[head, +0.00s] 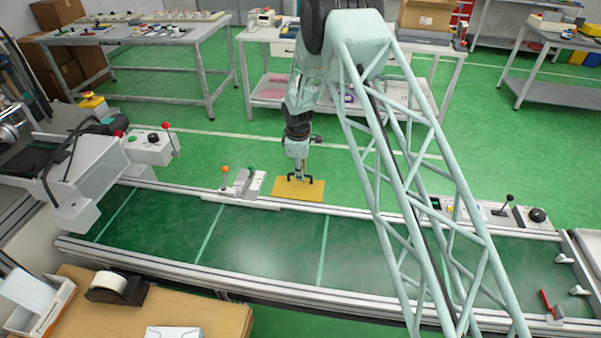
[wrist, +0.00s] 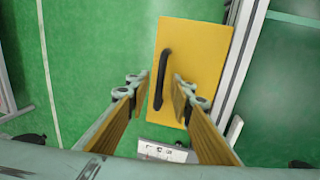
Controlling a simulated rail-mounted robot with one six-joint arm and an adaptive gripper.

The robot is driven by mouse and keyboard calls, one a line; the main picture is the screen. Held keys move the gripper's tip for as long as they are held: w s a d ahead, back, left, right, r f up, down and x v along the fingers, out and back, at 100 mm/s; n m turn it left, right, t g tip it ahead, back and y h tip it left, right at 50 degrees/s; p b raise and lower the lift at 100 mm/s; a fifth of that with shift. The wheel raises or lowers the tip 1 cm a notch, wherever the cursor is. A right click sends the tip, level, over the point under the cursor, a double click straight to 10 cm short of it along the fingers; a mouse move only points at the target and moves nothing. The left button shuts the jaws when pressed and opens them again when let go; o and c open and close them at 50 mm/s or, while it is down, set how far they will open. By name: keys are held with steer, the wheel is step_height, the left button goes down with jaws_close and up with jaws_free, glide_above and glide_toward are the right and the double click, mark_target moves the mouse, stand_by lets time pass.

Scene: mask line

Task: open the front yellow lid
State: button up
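The yellow lid (head: 284,192) is a flat yellow panel beside the far rail of the green conveyor, near the middle of the head view. It lies flat as far as I can see. In the wrist view the lid (wrist: 205,50) carries a black bar handle (wrist: 162,72) along its left side. My gripper (head: 300,176) is over the lid, pointing down. In the wrist view my gripper (wrist: 163,84) is open, with one finger on each side of the handle's lower part. I cannot tell whether the fingertips are above the handle or down around it.
The green conveyor (head: 270,240) with metal rails runs across the front. A control box with an orange-knobbed lever (head: 240,184) stands just left of the lid. A white box with a red-knobbed lever (head: 150,148) is further left. Green floor behind the lid is clear.

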steer(key=shift+c, duration=0.4)
jaws_close()
